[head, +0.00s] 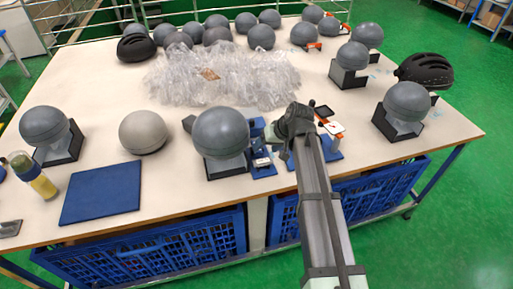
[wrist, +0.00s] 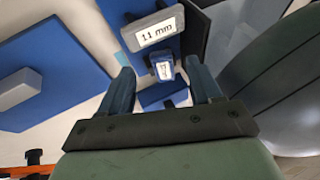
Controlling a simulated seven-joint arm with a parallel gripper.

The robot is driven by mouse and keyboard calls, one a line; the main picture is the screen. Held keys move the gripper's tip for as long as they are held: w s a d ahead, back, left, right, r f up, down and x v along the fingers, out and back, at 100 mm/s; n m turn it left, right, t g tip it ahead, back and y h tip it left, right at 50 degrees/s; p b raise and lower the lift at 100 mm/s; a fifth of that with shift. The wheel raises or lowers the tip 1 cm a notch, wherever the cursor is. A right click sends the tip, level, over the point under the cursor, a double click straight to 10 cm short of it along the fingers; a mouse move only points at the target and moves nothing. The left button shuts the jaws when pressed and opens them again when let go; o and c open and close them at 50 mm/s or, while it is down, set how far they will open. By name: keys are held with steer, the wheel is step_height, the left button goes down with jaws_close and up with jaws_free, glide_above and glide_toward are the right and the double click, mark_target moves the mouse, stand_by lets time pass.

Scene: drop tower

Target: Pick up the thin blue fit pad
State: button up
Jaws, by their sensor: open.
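In the wrist view a small blue pad (wrist: 163,68) with a white label stands between the fingertips of my gripper (wrist: 159,70). Its label is too small to read, and I take it to be the thin blue fit pad. My gripper is open, with a finger on each side of it; I cannot tell whether either touches it. A larger grey pad labelled "11 mm" (wrist: 154,32) is just beyond it on a blue base. In the head view my gripper (head: 277,145) is low over the blue stand (head: 262,169) at the table's front, partly hiding the pads.
A grey headform (head: 221,132) is close left of the stand, and a blue mat (head: 101,193) lies farther left. Clear plastic wrap (head: 222,75) covers the table's middle. More headforms and a dark helmet (head: 426,70) are around. Blue crates (head: 160,252) sit below the table (head: 455,128).

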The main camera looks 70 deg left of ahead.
mark_target(260, 153)
steer(key=x, duration=0.4)
steer(key=shift+s+f, duration=0.1)
steer(key=shift+f, duration=0.05)
steer(key=shift+c, duration=0.2)
jaws_close()
